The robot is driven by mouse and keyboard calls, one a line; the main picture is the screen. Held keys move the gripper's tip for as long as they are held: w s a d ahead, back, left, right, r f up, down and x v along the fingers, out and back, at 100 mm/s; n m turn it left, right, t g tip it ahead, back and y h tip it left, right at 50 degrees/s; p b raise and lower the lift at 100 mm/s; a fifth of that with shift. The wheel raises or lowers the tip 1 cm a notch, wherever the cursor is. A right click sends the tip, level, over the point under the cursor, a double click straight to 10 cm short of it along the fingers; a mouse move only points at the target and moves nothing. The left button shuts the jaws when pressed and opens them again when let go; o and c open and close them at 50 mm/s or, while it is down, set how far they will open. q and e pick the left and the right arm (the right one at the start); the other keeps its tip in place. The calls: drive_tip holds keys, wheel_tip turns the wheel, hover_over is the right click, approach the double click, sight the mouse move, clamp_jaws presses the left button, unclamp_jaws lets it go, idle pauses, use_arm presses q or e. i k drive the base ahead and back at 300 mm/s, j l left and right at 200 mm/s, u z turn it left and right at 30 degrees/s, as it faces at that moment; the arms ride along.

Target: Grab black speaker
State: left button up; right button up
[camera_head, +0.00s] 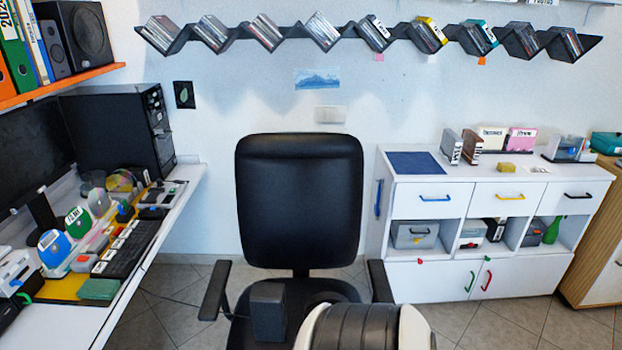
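A small black box-shaped speaker (268,312) stands upright on the seat of the black office chair (300,200), at the bottom middle of the view. A thin cable runs from its left side. A larger black speaker (82,36) with round cones stands on the orange shelf at the upper left, with a smaller dark speaker (53,48) beside it. Neither of my grippers is in view. A ribbed black and white part at the bottom middle seems to be my own body and covers part of the seat.
A cluttered desk (185,190) with a computer tower (120,125) runs along the left. A white cabinet (500,240) stands at the right. Zigzag disc shelves (275,32) hang on the back wall. Chair armrests (215,290) flank the seat. Tiled floor shows at both sides.

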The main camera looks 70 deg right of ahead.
sight(267, 301)
drive_tip(key=z, duration=2)
